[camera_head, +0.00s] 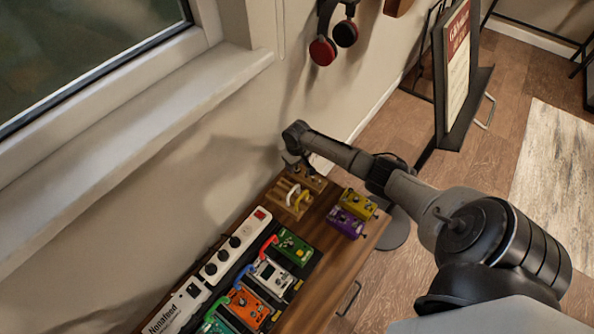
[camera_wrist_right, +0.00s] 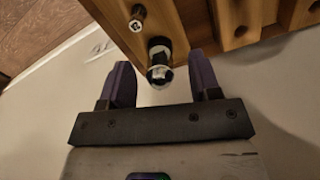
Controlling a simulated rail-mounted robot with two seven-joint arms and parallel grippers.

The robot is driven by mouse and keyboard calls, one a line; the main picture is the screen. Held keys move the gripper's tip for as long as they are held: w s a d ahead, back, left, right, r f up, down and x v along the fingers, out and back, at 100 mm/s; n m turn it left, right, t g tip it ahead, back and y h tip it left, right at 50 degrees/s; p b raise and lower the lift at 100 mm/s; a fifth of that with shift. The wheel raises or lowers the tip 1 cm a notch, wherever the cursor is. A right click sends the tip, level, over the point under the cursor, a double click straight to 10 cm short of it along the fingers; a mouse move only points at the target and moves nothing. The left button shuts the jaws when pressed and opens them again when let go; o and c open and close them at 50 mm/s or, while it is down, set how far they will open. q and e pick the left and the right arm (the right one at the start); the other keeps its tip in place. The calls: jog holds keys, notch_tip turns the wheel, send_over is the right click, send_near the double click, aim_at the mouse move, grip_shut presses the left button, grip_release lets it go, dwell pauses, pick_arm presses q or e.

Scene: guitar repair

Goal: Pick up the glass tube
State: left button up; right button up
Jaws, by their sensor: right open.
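My right gripper (camera_head: 291,163) is over the wooden rack (camera_head: 283,193) at the far end of the table, by the wall. In the right wrist view, the gripper (camera_wrist_right: 160,62) is open, with its two dark fingers apart. A short round piece with a dark end and a shiny, clear-looking rim (camera_wrist_right: 160,68) shows end-on between the fingers, by the rack's wooden edge (camera_wrist_right: 225,38). I cannot tell for sure if it is the glass tube. A smaller metal-tipped piece (camera_wrist_right: 137,18) is beside it. My left gripper is not in view.
A yellow pedal (camera_head: 358,203) and a purple pedal (camera_head: 345,222) stand right of the rack. A pedalboard with an orange pedal (camera_head: 249,308), a green pedal (camera_head: 294,246) and a white power strip (camera_head: 230,250) fills the near table. The wall and window sill (camera_head: 130,120) are close on the left.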

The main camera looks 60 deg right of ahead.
jog(key=shift+f, duration=0.7)
jog(key=shift+r, duration=0.1)
jog(key=c, duration=0.8)
